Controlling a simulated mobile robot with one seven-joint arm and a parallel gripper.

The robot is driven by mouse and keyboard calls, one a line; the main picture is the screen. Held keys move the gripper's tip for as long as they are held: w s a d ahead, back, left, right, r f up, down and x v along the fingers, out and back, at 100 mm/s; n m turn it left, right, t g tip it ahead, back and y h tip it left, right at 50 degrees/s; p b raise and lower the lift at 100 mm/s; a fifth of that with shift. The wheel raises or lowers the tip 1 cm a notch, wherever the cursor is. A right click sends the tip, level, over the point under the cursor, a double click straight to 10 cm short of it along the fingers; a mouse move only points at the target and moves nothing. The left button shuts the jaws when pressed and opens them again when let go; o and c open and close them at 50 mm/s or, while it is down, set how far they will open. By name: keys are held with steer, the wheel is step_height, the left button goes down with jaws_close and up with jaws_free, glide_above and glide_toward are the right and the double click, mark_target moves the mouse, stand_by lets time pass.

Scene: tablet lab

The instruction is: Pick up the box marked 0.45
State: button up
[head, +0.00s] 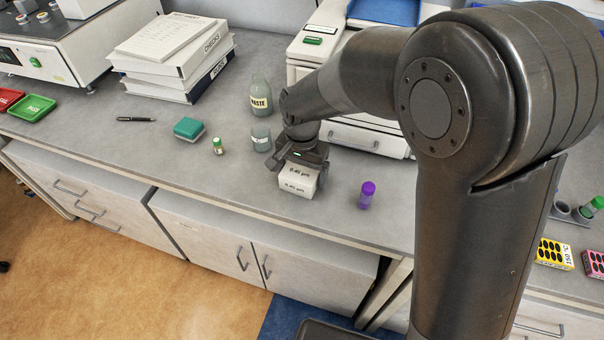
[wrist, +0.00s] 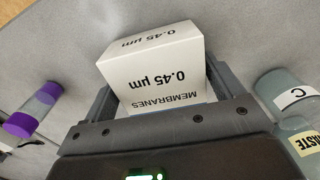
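The white box marked 0.45 µm (head: 297,183) is near the front edge of the grey counter in the head view. In the wrist view the box (wrist: 160,75) shows "MEMBRANES" and "0.45 µm" upside down. My gripper (head: 300,165) is over the box from above, with one finger on each side. In the wrist view my gripper (wrist: 163,95) has its fingers close against both sides of the box, with no clear gap. Whether the box's underside touches the counter cannot be told.
A purple-capped vial (head: 366,195) stands right of the box. A bottle marked C (head: 261,138) and a WASTE bottle (head: 260,97) stand behind left. A small green-capped vial (head: 218,146) and a teal-topped box (head: 188,128) are farther left. The counter front (head: 240,190) is clear.

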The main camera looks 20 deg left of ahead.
steer(key=c, duration=0.7)
steer(key=shift+o, duration=0.2)
steer(key=shift+r, duration=0.1)
